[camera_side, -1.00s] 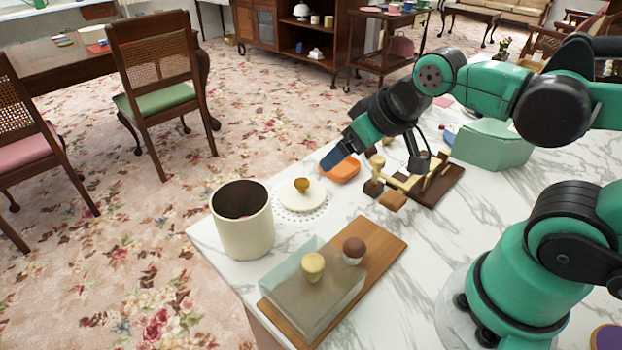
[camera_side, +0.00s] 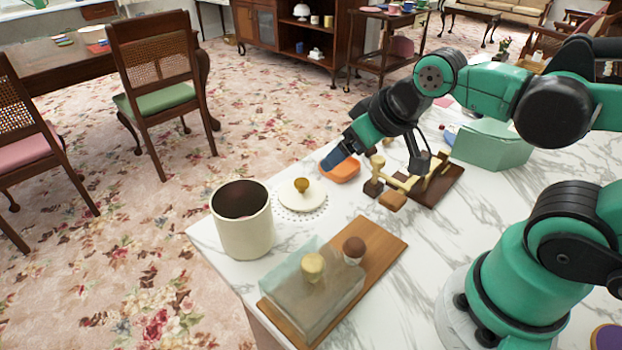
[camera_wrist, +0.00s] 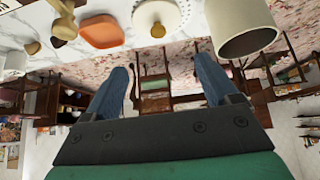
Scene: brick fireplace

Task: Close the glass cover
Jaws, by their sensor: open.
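A clear glass cover (camera_side: 318,285) with a pale round knob (camera_side: 312,264) sits on a wooden board (camera_side: 385,243) near the table's front left corner. It covers the near left part of the board. A brown-topped muffin (camera_side: 354,249) stands on the board just beyond the cover, close to its far end; whether they touch I cannot tell. My gripper (camera_side: 336,158) is open and empty, above the far edge of the table by an orange dish, well away from the cover. In the wrist view my two blue fingers (camera_wrist: 163,85) are spread wide, with nothing between them.
A cream canister (camera_side: 243,232) stands left of the cover. A white lid with a gold knob (camera_side: 302,200) lies on a doily behind it. The orange dish (camera_side: 342,172), a dark board with wooden pieces (camera_side: 436,186) and a green box (camera_side: 490,147) are farther back. Marble right of the board is bare.

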